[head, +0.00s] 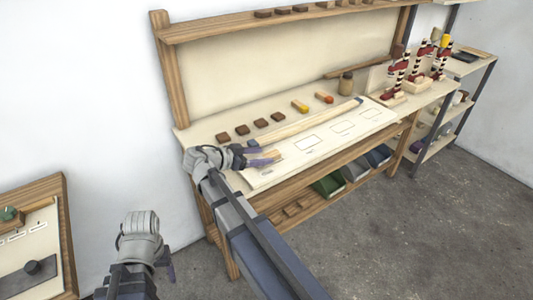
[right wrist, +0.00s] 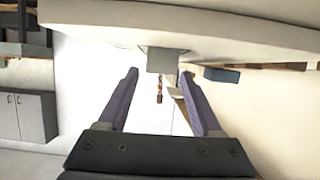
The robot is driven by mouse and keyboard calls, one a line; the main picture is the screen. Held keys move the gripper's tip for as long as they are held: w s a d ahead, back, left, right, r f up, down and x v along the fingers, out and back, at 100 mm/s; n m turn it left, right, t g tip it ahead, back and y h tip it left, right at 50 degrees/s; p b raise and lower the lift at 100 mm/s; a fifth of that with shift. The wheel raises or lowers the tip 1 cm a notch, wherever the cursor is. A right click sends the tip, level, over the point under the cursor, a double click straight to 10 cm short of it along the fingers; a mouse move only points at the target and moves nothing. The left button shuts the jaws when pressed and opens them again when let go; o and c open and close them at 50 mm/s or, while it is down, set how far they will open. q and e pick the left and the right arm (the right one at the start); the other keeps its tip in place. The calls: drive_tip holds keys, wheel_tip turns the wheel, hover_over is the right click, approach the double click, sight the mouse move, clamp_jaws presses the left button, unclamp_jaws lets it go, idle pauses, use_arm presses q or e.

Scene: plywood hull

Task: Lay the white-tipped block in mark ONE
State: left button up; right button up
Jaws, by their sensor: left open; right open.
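The bench (head: 235,192) carries a pale sheet with several outlined marks; one outline (head: 307,143) lies just right of my right gripper. Their lettering is too small to read. My right gripper (head: 264,157) is open over the sheet's left end. My left gripper (head: 168,262) is open and away from the bench, at lower left.
Several brown blocks (head: 241,130), a yellow-tipped block (head: 300,106) and a red-tipped block (head: 324,97) lie behind a long wooden strip (head: 310,122). A second table (head: 62,218) is at left.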

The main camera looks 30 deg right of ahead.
drive_tip(key=p+v, duration=0.2)
drive_tip(key=v, duration=0.7)
drive_tip(key=shift+p, duration=0.4)
use_arm(q)
wheel_tip(320, 180, up, 4)
drive_tip(key=shift+f, duration=0.25)
use_arm(e)
drive_tip(key=shift+f, duration=0.1)
